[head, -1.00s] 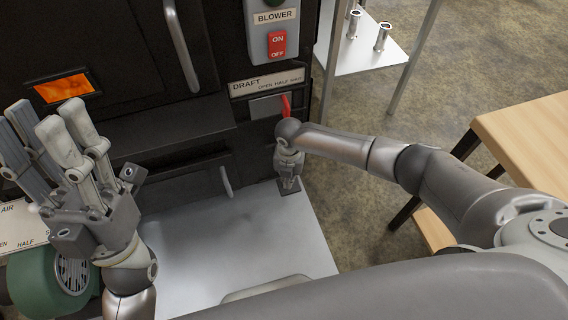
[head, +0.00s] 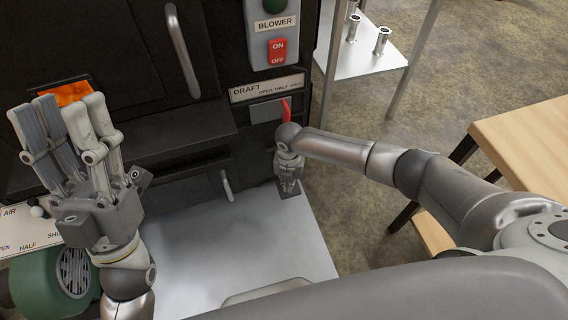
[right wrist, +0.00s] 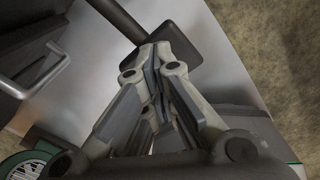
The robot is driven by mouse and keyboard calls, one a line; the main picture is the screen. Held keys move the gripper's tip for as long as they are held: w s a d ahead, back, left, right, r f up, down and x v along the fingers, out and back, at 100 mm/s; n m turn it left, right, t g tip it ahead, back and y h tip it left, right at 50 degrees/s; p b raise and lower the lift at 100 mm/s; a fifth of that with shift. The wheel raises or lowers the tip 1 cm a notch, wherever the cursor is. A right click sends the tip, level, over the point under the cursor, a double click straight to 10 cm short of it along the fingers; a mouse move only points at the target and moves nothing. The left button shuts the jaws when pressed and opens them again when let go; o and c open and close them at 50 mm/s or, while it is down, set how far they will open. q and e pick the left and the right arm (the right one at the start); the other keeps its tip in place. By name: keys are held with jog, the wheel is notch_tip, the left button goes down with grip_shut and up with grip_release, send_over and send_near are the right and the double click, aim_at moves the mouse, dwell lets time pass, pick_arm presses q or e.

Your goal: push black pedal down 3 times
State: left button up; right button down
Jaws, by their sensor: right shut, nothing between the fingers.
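The black pedal (head: 291,190) is a small flat dark pad over the right edge of the grey metal plate at the foot of the dark evaporator. It also shows in the right wrist view (right wrist: 183,42), with a dark bar running from it to the upper left. My right gripper (head: 288,188) is shut and empty, pointing down at the pedal. In the right wrist view its fingertips (right wrist: 154,52) overlap the pedal's near edge; I cannot tell whether they touch. My left gripper (head: 72,108) is open and empty, raised at the left with its fingers up.
The evaporator front has a red draft lever (head: 286,110), a blower switch (head: 277,50) and a door handle (head: 182,50). A green blower housing (head: 40,275) is at the lower left. A wooden table (head: 525,130) stands at the right, with open floor between.

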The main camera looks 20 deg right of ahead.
jog(key=shift+s+r+p, duration=0.2)
jog(key=shift+r+p, duration=0.85)
jog(key=shift+p, duration=0.05)
pick_arm(q)
jog(key=w+d+f+g+y, duration=0.1)
jog(key=w+f+g+y, duration=0.2)
jog(key=w+f+g, duration=0.55)
pick_arm(e)
jog(key=shift+r+p, duration=0.3)
jog(key=shift+s+r+p, duration=0.2)
jog(key=shift+r+p, duration=0.95)
jog(key=shift+p, duration=0.1)
pick_arm(q)
notch_tip(320, 180, down, 12)
jog(key=a+g+y, duration=0.1)
jog(key=g+y, duration=0.1)
jog(key=g, duration=0.4)
jog(key=shift+w+a, duration=0.25)
jog(key=shift+w, duration=0.15)
jog(key=shift+s+r, duration=0.1)
